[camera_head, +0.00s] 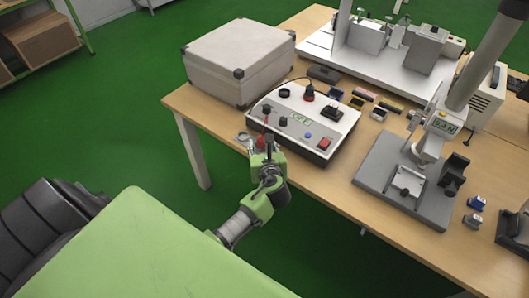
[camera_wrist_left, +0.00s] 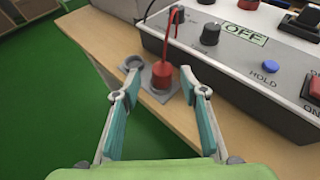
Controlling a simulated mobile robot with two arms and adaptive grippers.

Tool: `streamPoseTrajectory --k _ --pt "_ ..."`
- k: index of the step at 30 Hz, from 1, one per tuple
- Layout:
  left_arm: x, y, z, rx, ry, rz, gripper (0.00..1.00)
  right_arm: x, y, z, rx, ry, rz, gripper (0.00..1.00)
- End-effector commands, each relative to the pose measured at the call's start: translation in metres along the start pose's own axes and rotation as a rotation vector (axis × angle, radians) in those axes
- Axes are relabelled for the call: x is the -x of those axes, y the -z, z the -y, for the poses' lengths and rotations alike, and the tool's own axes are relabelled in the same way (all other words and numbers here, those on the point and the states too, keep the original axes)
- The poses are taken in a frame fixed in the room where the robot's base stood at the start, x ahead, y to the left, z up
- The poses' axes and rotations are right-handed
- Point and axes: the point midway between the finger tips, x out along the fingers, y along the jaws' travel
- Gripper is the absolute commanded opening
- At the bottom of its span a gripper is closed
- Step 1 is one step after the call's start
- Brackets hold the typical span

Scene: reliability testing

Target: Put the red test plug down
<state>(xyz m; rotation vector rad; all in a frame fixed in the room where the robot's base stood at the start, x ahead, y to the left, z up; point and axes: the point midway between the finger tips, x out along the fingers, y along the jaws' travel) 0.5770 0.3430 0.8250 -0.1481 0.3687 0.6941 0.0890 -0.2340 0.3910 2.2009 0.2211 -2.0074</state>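The red test plug (camera_wrist_left: 162,76) stands upright in a grey holder (camera_wrist_left: 158,93) near the table's edge. A red lead rises from its top towards the control box. It also shows small in the head view (camera_head: 261,141). My left gripper (camera_wrist_left: 160,74) is open, with one fingertip on each side of the plug. Gaps show between the fingers and the plug. In the head view the left gripper (camera_head: 264,149) is at the table's front edge, partly hiding the holder. My right gripper is not in view.
An empty grey ring (camera_wrist_left: 134,63) sits left of the plug. The control box (camera_wrist_left: 226,62), its display reading OFF, stands close behind and to the right. A grey case (camera_head: 225,65) and a test stand (camera_head: 385,178) are also on the wooden table (camera_head: 330,190).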

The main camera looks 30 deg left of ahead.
Motion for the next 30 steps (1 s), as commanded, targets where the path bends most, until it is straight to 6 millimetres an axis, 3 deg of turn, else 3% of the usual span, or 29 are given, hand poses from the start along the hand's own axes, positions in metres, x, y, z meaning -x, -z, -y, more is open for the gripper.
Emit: streamPoseTrajectory --k 6,12,30 --pt "0.043 0.000 -0.001 0.003 0.001 -0.001 0.39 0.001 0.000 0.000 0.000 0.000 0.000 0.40" --pt "0.065 0.000 0.000 0.002 0.000 -0.001 0.39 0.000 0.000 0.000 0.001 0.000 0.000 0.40" --pt "0.069 0.000 -0.001 0.002 -0.001 0.000 0.39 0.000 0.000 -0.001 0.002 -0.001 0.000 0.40"
